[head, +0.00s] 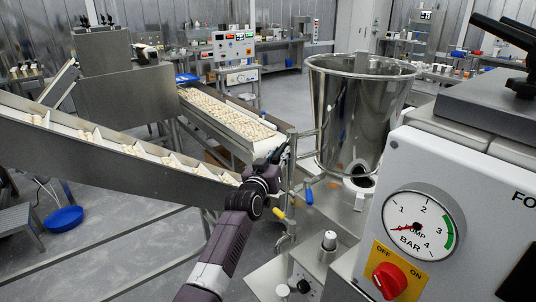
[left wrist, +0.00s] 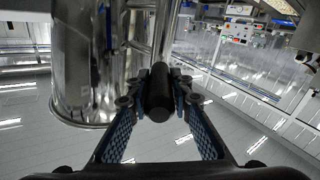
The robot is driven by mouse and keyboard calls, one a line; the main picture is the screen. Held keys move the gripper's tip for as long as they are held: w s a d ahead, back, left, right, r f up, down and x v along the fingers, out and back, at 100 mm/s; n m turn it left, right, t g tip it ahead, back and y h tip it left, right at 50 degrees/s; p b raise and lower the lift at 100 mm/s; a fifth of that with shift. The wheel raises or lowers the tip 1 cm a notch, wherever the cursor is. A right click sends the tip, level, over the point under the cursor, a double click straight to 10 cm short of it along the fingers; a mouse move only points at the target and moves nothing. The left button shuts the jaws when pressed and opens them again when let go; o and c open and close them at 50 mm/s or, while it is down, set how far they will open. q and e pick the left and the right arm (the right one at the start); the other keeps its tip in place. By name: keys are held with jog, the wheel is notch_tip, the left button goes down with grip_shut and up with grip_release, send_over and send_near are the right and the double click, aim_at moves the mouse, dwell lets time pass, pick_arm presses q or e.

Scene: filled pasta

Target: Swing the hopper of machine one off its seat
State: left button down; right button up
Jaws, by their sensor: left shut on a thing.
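The steel hopper (head: 350,115) of the machine stands right of centre in the head view, upright and wide at its rim. It also shows at the left of the left wrist view (left wrist: 75,70). A white ring with a dark opening (head: 362,186) shows below its lower edge; I cannot tell whether the hopper touches it. My left gripper (head: 280,160) is left of the hopper, by its steel bracket. In the left wrist view the fingers (left wrist: 159,112) are shut on a black bar handle (left wrist: 159,90) beside the hopper's tubes. My right gripper is out of view.
The control box (head: 450,215) with a pressure gauge (head: 419,225) and red switch (head: 389,281) stands at right. Yellow (head: 280,214) and blue (head: 309,196) levers are near my left wrist. A conveyor of pasta (head: 230,115) and an inclined conveyor (head: 100,140) lie left.

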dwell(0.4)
pick_arm(q)
jog(key=c, duration=1.7)
grip_release()
jog(key=shift+c, duration=0.2)
jog(key=v, duration=1.2)
jog(key=shift+d, duration=0.1)
